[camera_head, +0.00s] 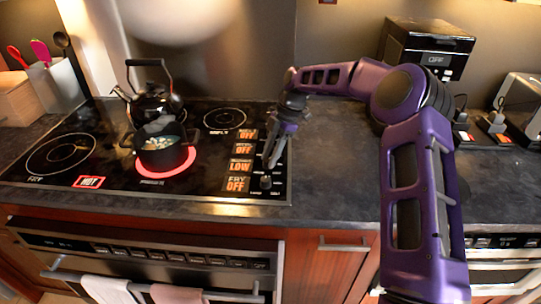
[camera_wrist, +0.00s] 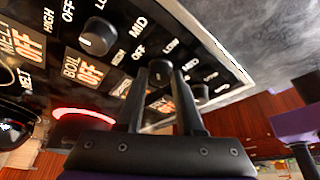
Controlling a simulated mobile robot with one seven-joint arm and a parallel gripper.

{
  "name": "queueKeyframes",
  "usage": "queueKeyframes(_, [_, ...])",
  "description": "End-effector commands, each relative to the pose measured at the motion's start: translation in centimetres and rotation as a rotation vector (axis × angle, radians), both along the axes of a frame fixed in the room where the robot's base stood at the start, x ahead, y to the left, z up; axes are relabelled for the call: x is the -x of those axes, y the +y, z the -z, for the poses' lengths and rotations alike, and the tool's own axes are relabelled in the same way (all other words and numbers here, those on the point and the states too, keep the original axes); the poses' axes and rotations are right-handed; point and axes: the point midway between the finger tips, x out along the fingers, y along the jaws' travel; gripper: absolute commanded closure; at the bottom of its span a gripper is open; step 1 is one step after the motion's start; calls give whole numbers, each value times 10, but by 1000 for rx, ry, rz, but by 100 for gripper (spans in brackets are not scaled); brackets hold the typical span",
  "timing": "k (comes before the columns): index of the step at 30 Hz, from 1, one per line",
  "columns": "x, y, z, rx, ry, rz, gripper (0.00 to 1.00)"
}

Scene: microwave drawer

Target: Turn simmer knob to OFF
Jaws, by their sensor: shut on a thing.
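The simmer knob (camera_wrist: 160,73) is a round black knob in the row of knobs on the black cooktop (camera_head: 75,170). In the wrist view it sits between my fingertips. My gripper (camera_head: 271,160) reaches down from above and is shut on this knob; in the wrist view its two dark fingers (camera_wrist: 162,75) stand on either side of it. The orange display (camera_head: 240,166) in the third row reads LOW; its small heading is hard to read, and my fingers partly cover it in the wrist view. In the head view my fingers largely hide the knob.
Neighbouring knobs (camera_wrist: 97,38) and (camera_wrist: 200,92) sit close on each side. The other displays, such as the front one (camera_head: 237,184), read OFF. A pot (camera_head: 163,152) stands on a glowing red burner, with a kettle (camera_head: 155,103) behind.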

Motion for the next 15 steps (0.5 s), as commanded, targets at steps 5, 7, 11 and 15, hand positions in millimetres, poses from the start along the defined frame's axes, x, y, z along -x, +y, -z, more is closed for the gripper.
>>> queueKeyframes(5, [-2,1,1,0,0,-169,100])
queueKeyframes(7, [-2,2,1,1,-1,-235,100])
queueKeyframes(11, [-3,3,1,2,-1,-354,100])
queueKeyframes(15, [-3,3,1,1,-1,-470,100])
